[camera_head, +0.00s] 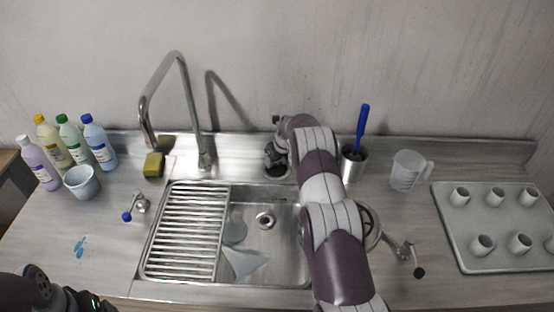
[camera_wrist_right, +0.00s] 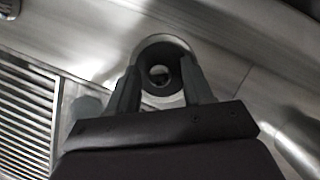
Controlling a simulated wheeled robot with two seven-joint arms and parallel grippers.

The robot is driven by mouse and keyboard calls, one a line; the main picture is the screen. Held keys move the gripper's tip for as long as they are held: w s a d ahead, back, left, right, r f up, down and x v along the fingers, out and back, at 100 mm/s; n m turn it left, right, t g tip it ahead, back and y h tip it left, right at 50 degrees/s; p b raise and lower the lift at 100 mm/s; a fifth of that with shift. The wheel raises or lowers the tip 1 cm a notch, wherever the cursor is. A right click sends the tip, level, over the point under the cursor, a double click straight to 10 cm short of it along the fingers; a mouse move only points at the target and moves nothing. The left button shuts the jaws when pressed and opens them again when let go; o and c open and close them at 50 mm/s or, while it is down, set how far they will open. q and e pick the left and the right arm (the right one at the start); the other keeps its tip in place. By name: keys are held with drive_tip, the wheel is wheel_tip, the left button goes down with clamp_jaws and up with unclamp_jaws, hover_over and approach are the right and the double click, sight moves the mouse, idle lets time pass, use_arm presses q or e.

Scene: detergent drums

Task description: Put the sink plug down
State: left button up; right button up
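My right gripper (camera_head: 274,158) is over the counter strip behind the sink. In the right wrist view its two fingers (camera_wrist_right: 162,72) lie on either side of a dark round piece with a pale ring, which looks like the sink plug (camera_wrist_right: 171,56). The fingers appear closed on it. Below it is a round metal dish (camera_wrist_right: 150,42); I cannot tell whether the plug touches it. The sink basin (camera_head: 290,265) has an uncovered drain (camera_head: 265,220). My left gripper (camera_head: 88,302) shows only partly at the bottom left; its fingers are not clear.
A faucet (camera_head: 205,150) and yellow sponge (camera_head: 153,165) are left of the right gripper. A cup with a blue-handled brush (camera_head: 353,160) and a measuring jug (camera_head: 406,170) are right. A slatted rack (camera_head: 190,230) covers the basin's left side. Bottles (camera_head: 100,148) stand far left.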

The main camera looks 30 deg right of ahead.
drive_tip(key=shift+r, duration=0.3)
drive_tip(key=b+v, duration=0.2)
drive_tip(key=v, duration=0.9)
drive_tip(key=s+a+r+n+g, duration=0.1)
drive_tip(key=s+a+r+n, duration=0.1)
drive_tip(key=s+a+n, duration=0.7)
drive_tip(key=s+a+r+n+g, duration=0.1)
drive_tip(key=s+a+r+n, duration=0.2)
drive_tip(key=s+a+n, duration=0.55)
drive_tip(key=s+a+n+g, duration=0.1)
drive_tip(key=s+a+n, duration=0.3)
drive_tip(key=s+n, duration=0.9)
drive_tip(key=n, duration=0.6)
drive_tip(key=shift+s+a+f, duration=0.15)
drive_tip(key=shift+s+f, duration=0.1)
drive_tip(key=shift+s, duration=0.15)
